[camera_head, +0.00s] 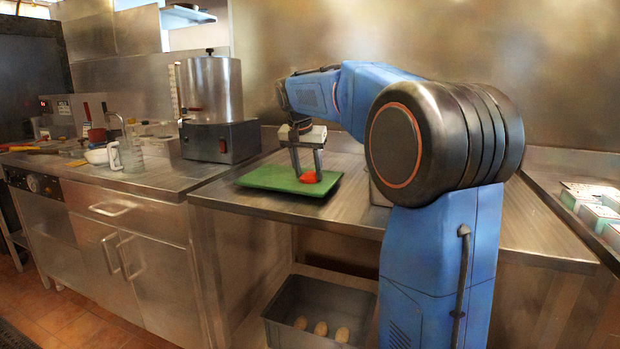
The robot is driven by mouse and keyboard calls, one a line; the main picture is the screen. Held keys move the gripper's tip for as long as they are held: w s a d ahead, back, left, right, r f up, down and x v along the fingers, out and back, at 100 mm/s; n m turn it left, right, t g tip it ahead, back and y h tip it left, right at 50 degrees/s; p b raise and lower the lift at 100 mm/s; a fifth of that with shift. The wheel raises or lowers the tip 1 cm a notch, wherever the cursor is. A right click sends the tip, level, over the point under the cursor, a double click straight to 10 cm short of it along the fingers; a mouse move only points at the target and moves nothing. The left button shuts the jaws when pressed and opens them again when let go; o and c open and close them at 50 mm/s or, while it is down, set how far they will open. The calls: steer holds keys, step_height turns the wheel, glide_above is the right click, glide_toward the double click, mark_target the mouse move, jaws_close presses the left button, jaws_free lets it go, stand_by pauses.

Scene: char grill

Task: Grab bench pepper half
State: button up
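A red pepper half (307,178) is on a green board (262,178), towards the board's right side. The board lies on the steel bench. My gripper (308,178) points down over the board with its two fingers apart. The fingertips are low, at either side of the pepper half, and the right finger partly covers it. I cannot tell whether the fingers touch the pepper half or whether it is lifted off the board.
A steel cooker (212,95) stands left of the board. A glass jug (131,158) and a white bowl (97,156) are further left. A grey crate (318,300) with several pale oval items sits below the bench. White-and-green boxes (598,213) are at the right.

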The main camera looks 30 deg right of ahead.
steer(key=shift+c, duration=0.9)
steer(key=shift+r, duration=0.1)
